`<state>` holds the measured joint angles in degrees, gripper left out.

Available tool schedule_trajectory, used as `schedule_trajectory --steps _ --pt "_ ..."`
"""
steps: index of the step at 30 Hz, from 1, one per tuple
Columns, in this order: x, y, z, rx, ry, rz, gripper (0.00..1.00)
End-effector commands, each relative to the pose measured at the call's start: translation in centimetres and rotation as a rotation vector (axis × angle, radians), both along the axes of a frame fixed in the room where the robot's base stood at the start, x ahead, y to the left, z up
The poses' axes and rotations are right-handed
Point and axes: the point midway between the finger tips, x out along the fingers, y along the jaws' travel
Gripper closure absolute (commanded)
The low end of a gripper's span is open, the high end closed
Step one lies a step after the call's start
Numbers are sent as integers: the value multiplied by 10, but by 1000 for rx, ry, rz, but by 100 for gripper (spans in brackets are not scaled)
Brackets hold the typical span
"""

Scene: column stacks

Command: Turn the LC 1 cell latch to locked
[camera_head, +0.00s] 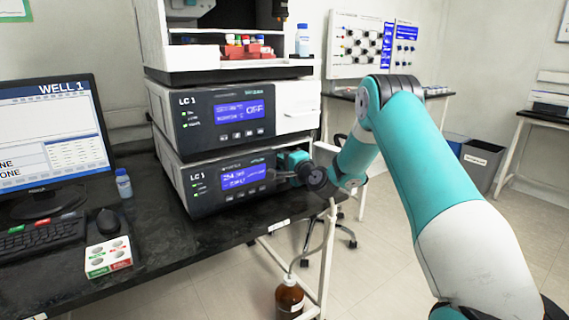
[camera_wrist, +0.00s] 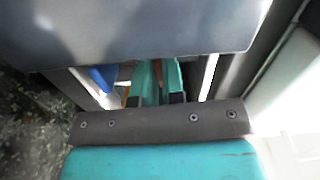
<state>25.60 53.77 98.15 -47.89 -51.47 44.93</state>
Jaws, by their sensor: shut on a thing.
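The lower LC 1 unit (camera_head: 232,205), with a lit blue display (camera_head: 243,175), sits on the dark bench under another LC 1 unit (camera_head: 185,112) whose display reads OFF. My gripper (camera_head: 276,174) is at the right part of the lower unit's front. It is shut on a small part there, which I take as the cell latch. The gripper and wrist hide the latch in the head view, so its position cannot be read. In the wrist view, my gripper's teal fingers (camera_wrist: 158,92) are close together below a grey housing edge.
A monitor (camera_head: 50,140), keyboard (camera_head: 40,233), mouse (camera_head: 108,221) and small button box (camera_head: 108,257) are on the bench to the left. A small bottle (camera_head: 123,183) stands beside the lower unit. A brown bottle (camera_head: 289,298) stands below the bench edge.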

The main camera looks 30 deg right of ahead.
Motion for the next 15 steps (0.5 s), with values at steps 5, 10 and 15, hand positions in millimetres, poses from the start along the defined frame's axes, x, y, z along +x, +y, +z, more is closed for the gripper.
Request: schedule_trajectory --steps 5,10,15 --pt "0 0 -5 -120 -5 0 100" --pt "0 0 -6 -274 -12 0 100" --pt "0 0 -6 -437 -17 0 100"
